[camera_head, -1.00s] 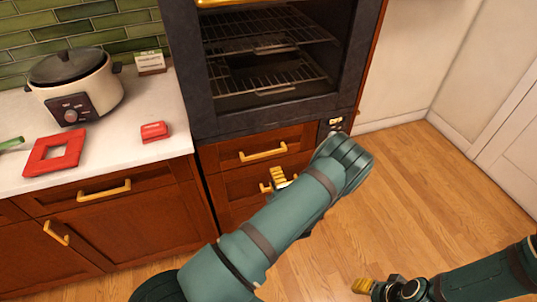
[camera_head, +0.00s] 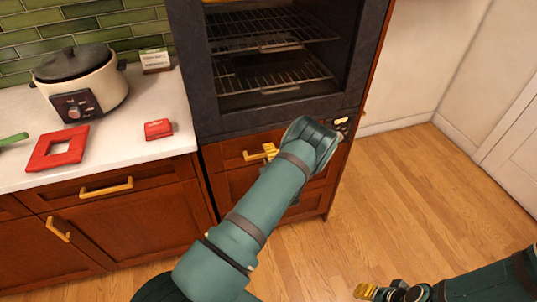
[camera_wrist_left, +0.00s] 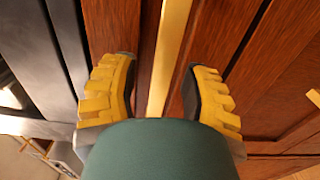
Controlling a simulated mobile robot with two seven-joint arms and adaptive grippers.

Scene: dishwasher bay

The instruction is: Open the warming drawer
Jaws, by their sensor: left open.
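The wooden drawer (camera_head: 230,153) under the oven is closed. Its gold bar handle (camera_head: 252,156) is partly hidden by my left gripper (camera_head: 269,150). In the left wrist view the handle (camera_wrist_left: 170,50) runs between the two yellow fingers of my left gripper (camera_wrist_left: 160,80). The fingers are open, with a gap on each side of the handle. My right gripper (camera_head: 367,291) is low at the bottom right, away from the drawer; its opening is too small to judge.
The oven (camera_head: 270,105) above stands open-fronted with wire racks. A second drawer lies below, largely behind my left arm. On the left, the counter (camera_head: 110,150) holds a cooker (camera_head: 80,85) and red items. Wooden floor (camera_head: 420,200) to the right is clear.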

